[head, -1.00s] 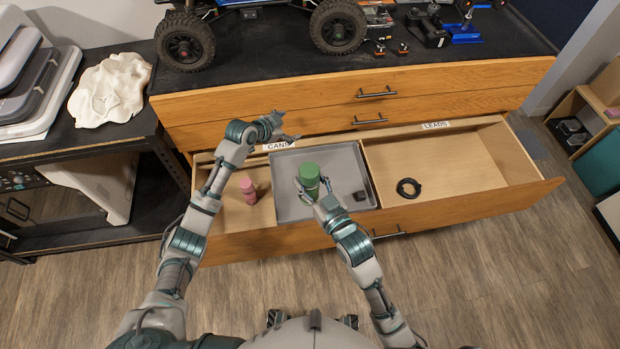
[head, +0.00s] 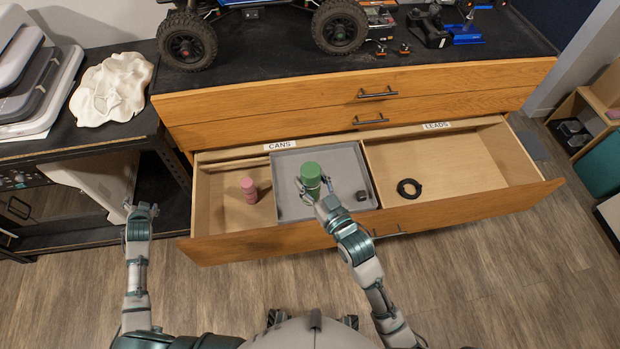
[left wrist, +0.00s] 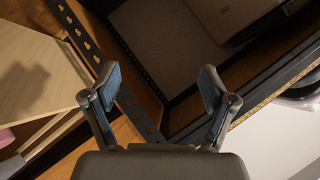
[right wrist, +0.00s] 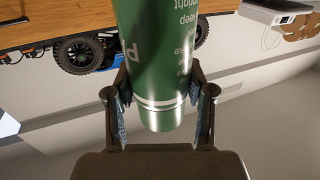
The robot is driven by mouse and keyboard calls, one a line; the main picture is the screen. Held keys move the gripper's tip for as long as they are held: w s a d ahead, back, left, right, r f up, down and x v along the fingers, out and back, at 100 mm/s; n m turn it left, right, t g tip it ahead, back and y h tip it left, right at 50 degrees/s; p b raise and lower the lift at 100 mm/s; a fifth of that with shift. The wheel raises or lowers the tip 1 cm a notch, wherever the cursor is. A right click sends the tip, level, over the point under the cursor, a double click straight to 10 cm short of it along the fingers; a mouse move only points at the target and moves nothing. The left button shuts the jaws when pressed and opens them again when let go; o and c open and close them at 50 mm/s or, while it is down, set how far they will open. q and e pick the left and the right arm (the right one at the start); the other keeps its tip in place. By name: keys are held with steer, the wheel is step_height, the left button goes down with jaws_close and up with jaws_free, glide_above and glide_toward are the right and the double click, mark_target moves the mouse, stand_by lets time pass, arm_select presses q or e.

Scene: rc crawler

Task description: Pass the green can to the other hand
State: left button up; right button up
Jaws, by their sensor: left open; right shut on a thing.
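The green can (head: 310,172) is upright over the grey tray (head: 293,205) in the open drawer. My right gripper (head: 318,192) is shut on it. In the right wrist view the can (right wrist: 160,60) stands between the two fingers, with white lettering on its side. I cannot tell whether its base touches the tray. My left gripper (head: 141,210) is open and empty, outside the drawer to its left. In the left wrist view its fingers (left wrist: 160,90) are wide apart with nothing between them.
A pink can (head: 249,190) stands in the drawer's left compartment, labelled CANS. A small dark block (head: 361,196) lies on the tray. A black coiled lead (head: 409,188) lies in the right compartment. The black shelf unit (head: 120,143) stands close to my left gripper.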

arm_select(q)
steer(key=s+a+f+g+y, duration=0.1)
steer(key=s+a+f, duration=0.1)
steer(key=s, duration=0.3)
steer(key=s+a+f+y, duration=0.1)
steer(key=s+a, duration=0.2)
steer(key=s, duration=0.1)
steer(key=s+d+f+g+h, duration=0.2)
steer(key=s+d+f, duration=0.3)
steer(key=f, duration=0.3)
steer(key=s+d+f+g+h, duration=0.15)
steer(key=s+d+f, duration=0.25)
steer(key=d+f, duration=0.45)
steer(key=s+d+f+g+h, duration=0.15)
steer(key=s+d+f, duration=0.3)
steer(key=d, duration=0.65)
steer(key=s+d+f+h, duration=0.2)
steer(key=s+d+f, duration=0.1)
steer(key=d, duration=0.7)
steer(key=s+d+f+g+h, duration=0.1)
steer(key=s+d+f+h, duration=0.1)
steer(key=d, duration=0.9)
steer(key=s+f, duration=0.1)
steer(key=s, duration=0.1)
steer(key=shift+s+f+g, duration=0.3)
steer(key=shift+s+f, duration=0.05)
steer(key=shift+s, duration=0.05)
